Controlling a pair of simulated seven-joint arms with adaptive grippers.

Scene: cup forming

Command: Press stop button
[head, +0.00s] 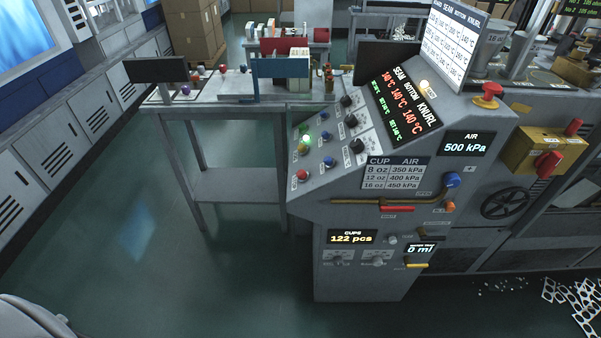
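The grey machine's sloped control panel (335,135) stands right of centre in the head view. A red button (302,175) sits at the panel's lower left. A lit green button (305,141), a yellow button (304,150) and blue buttons (328,161) are above and beside it. A larger red mushroom button (489,92) on a yellow base stands on top of the machine at the right. Labels by the buttons are too small to read, so I cannot tell which is marked stop. Neither of my grippers is in view.
Black knobs (356,146) line the panel's right side. A blue-tipped lever (451,181) and a red-handled valve (396,208) stick out below the displays. A grey work table (220,180) stands left of the machine. The green floor (190,270) in front is mostly clear.

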